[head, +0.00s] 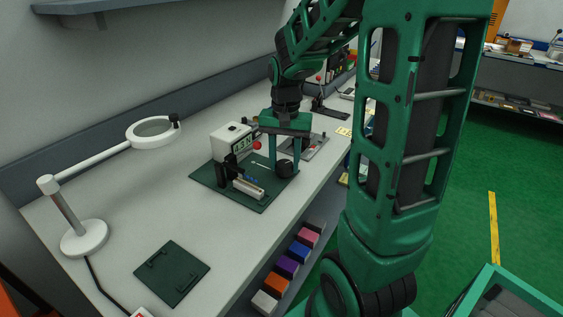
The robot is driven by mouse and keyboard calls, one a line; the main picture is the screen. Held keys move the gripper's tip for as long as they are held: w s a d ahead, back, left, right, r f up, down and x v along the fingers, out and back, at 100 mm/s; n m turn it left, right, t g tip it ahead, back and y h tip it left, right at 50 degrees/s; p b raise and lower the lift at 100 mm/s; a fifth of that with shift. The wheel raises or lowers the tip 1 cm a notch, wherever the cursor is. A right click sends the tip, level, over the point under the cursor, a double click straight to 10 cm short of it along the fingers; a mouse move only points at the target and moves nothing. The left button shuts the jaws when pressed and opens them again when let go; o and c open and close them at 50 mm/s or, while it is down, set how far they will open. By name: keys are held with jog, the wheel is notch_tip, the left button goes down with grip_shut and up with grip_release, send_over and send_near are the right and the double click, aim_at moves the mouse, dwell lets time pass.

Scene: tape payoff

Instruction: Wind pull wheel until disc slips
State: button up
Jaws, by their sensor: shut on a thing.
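My gripper (286,168) points straight down over the right end of a dark green base plate (230,196) on the bench. Its green fingers are shut on a small black round part, which looks like the pull wheel (285,169). A white box with a lit green digital readout (238,144) stands at the back of the plate; its digits are too small to read surely. A black upright fixture (229,168) and a pale bar-shaped block (248,188) stand on the plate left of my gripper. I cannot make out the tape or the disc.
A white magnifier lamp (152,132) stands at the left of the bench. A separate dark green plate (172,272) lies at the front. Colored bins (292,258) hang below the bench edge. A grey tray (311,146) lies behind my gripper. Bare bench lies between lamp and plates.

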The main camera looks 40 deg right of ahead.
aim_at(284, 163)
jog(key=shift+a+m, duration=0.1)
jog(key=shift+m, duration=0.7)
jog(key=o, duration=1)
jog(key=shift+o, duration=0.2)
jog(key=shift+r, duration=0.15)
notch_tip(284, 163, up, 10)
jog(key=shift+r, duration=0.25)
